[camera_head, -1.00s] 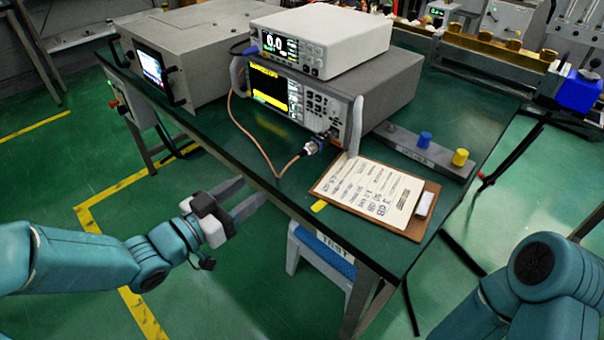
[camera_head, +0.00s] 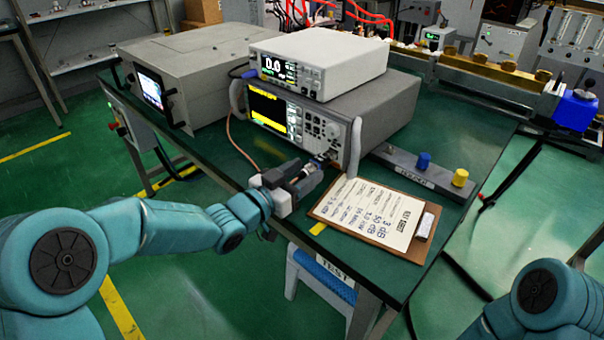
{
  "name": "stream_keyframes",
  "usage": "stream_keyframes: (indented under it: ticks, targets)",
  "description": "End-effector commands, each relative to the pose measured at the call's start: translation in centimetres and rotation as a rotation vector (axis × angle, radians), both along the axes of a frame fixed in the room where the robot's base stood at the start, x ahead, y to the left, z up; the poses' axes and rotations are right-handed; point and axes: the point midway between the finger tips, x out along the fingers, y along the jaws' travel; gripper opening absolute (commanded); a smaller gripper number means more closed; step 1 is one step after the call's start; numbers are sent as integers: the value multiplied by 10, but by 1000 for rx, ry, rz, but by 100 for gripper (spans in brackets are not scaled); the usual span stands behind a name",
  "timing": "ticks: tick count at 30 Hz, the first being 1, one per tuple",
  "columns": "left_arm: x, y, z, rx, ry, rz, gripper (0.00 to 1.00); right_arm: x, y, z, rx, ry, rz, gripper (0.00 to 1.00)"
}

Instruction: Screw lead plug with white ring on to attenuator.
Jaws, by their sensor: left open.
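The copper-coloured lead (camera_head: 234,138) runs down the generator's left front side and passes behind my left gripper (camera_head: 312,178). The lead's plug (camera_head: 311,168), with a pale ring, shows small at the fingers, close to the lower right front of the generator (camera_head: 385,108). My left gripper is open, with its fingers around or just beside the plug; I cannot tell if they touch it. I cannot make out the attenuator clearly, and the join at the generator's port is partly hidden. My right gripper is out of view.
A white meter (camera_head: 340,68) stands on the generator. A clipboard (camera_head: 328,213) lies close right of my left gripper. A grey bar (camera_head: 440,181) with blue and yellow caps lies behind it. A grey box (camera_head: 205,70) stands at left. The table's front edge runs under my left wrist.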

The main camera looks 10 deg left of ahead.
Motion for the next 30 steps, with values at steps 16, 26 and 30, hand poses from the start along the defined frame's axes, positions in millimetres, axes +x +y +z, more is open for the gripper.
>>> stream_keyframes:
  ticks: [16,26,30]
  targets:
    - [1,-1,-1,2,-2,0,0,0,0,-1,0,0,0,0]
    - [0,-2,-8,248,-185,-1,0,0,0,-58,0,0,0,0]
    - [0,-2,-5,357,-262,0,0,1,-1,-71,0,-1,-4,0]
